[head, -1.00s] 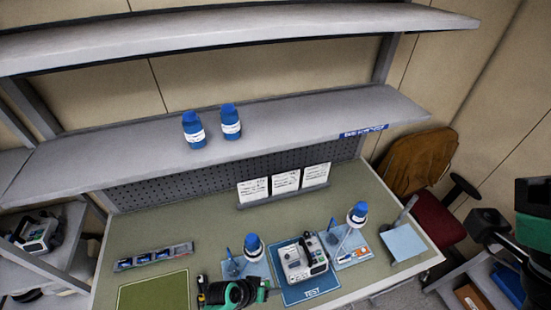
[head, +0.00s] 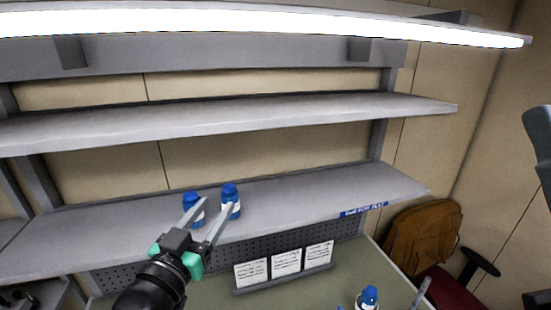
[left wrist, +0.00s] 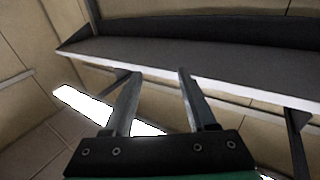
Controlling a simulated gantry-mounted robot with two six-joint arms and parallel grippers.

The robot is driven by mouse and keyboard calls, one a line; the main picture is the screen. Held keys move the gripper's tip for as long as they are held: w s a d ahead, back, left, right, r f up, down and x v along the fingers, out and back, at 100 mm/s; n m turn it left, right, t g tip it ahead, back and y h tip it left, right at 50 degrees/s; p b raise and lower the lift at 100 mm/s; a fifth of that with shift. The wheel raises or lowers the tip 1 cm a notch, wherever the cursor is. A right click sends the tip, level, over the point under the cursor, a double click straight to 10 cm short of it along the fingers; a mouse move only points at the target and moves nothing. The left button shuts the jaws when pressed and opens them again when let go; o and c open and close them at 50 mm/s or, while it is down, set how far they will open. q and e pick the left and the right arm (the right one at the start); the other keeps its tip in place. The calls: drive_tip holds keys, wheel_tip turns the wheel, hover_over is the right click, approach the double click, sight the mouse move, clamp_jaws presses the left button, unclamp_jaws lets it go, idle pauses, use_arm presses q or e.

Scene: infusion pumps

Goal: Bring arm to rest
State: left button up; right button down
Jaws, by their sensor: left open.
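My left gripper (head: 217,204) is raised in the head view, with its fingers pointing up and apart. In the left wrist view the two fingers of the gripper (left wrist: 160,75) are spread with nothing between them. In the head view the fingers overlap two blue-capped bottles, the left bottle (head: 190,199) and the right bottle (head: 230,193), which stand on the middle shelf. The gripper appears in front of the shelf; its exact distance from the bottles cannot be told. My right gripper is not seen; only a grey piece shows at the right edge.
The middle shelf (head: 300,195) and upper shelf (head: 250,117) run across the back, with a bright light strip (head: 270,25) above. Paper cards (head: 286,262) stand on the worktop (head: 365,262). Another blue-capped bottle (head: 368,298) is at the bottom. A chair (head: 420,240) is at right.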

use_arm(q)
drive_tip(key=s+a+r+n+t+y, duration=0.1)
drive_tip(key=s+a+r+t, duration=0.2)
drive_tip(key=s+r, duration=0.7)
drive_tip(key=s+a+r+n+t+y, duration=0.1)
drive_tip(key=s+a+r+t, duration=0.2)
drive_tip(key=s+r+t, duration=0.3)
drive_tip(key=s+r, duration=0.5)
drive_tip(key=r, duration=0.1)
drive_tip(key=shift+s+y, duration=0.15)
drive_tip(key=shift+y, duration=0.25)
wheel_tip(320, 180, down, 32)
drive_tip(key=b, duration=3.1)
drive_tip(key=shift+r+b, duration=0.15)
drive_tip(key=shift+b, duration=0.2)
